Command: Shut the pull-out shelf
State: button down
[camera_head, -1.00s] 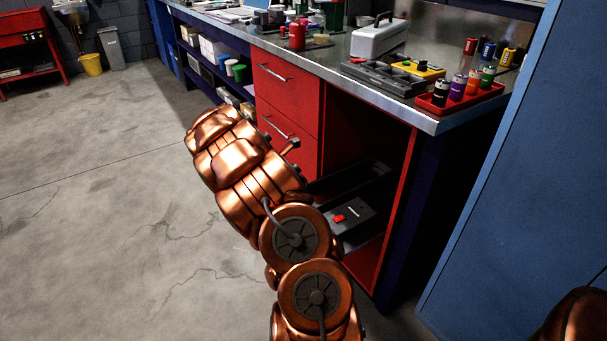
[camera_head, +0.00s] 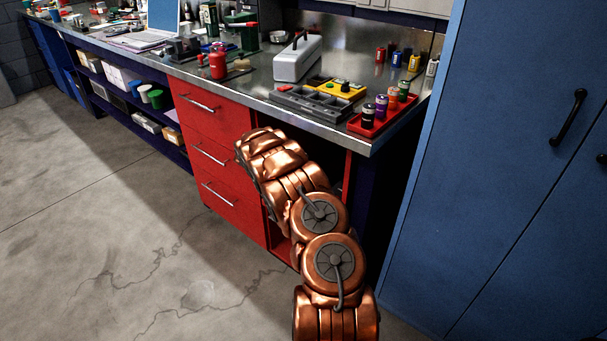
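The open red bay (camera_head: 283,246) under the right end of the bench is mostly covered by my copper arm. The pull-out shelf belonging to this bay cannot be made out now, so I cannot tell how far out it is. My arm reaches up from the bottom of the picture, and its far links lie in front of the bay and beside the red drawers. My gripper is hidden behind these links; neither its fingers nor any contact with the shelf shows.
Three red drawers (camera_head: 212,155) left of the bay look shut. The metal worktop (camera_head: 262,81) carries a red battery tray (camera_head: 367,130), a grey organiser (camera_head: 306,102) and a white toolbox (camera_head: 297,59). A blue cabinet (camera_head: 500,160) stands close on the right. The floor at left is clear.

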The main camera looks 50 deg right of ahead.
jog(key=shift+w+d, duration=0.1)
jog(key=shift+d, duration=0.7)
jog(key=shift+a, duration=0.5)
jog(key=a+f+v, duration=0.1)
jog(key=v, duration=1.1)
jog(key=shift+a+f, duration=0.2)
jog(key=shift+a, duration=0.05)
